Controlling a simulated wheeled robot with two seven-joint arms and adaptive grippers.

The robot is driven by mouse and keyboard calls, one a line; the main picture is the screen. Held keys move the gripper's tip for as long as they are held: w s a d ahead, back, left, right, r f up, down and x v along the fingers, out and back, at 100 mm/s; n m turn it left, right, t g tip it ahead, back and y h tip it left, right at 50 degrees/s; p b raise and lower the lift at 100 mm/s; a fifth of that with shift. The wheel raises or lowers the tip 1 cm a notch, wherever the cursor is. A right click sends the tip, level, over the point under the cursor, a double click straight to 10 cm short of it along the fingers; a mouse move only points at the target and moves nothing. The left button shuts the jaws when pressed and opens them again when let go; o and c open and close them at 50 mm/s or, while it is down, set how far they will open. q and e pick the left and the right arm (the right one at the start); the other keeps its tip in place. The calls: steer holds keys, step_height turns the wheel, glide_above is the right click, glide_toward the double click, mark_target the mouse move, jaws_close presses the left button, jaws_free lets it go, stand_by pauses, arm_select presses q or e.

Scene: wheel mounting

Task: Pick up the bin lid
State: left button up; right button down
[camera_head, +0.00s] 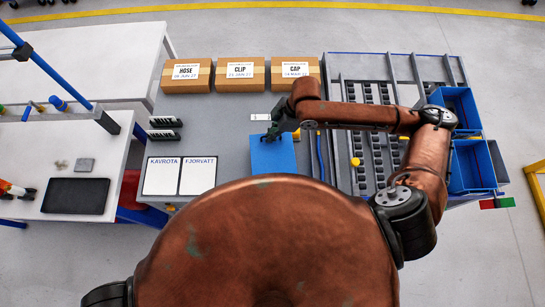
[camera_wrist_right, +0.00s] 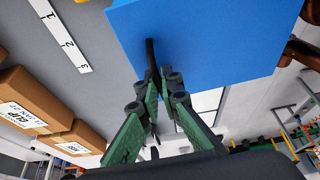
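The blue bin lid (camera_head: 272,154) is a flat blue panel at the middle of the grey worktop. It fills the upper part of the right wrist view (camera_wrist_right: 220,40), with a thin black handle (camera_wrist_right: 150,52) on its face. My right gripper (camera_head: 277,134) reaches in from the right to the lid's far edge. In the right wrist view my right gripper's fingers (camera_wrist_right: 162,82) come together with the black handle between them. I cannot tell whether the lid rests on the worktop or is slightly raised. My left gripper is not in view.
Cardboard boxes marked HOSE (camera_head: 187,76), CLIP (camera_head: 240,75) and CAP (camera_head: 295,71) stand along the back. Two white label sheets (camera_head: 180,175) lie left of the lid. A slotted parts rack (camera_head: 345,66) and blue bins (camera_head: 470,165) stand to the right.

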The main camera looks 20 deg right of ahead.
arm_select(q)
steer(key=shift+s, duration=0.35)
arm_select(e)
steer(key=shift+w+r, duration=0.1)
steer(key=shift+r, duration=0.35)
step_height(320, 180, up, 2)
steer(key=shift+r, duration=0.1)
step_height(320, 180, up, 6)
steer(key=r, duration=0.1)
glide_above(267, 157)
steer(key=w, duration=0.2)
arm_select(q)
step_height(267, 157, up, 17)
steer(key=p, duration=1.6)
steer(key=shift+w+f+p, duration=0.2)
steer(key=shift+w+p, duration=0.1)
arm_select(e)
steer(key=s+a+r, duration=0.3)
steer(key=s, duration=0.5)
steer(key=shift+a, duration=0.25)
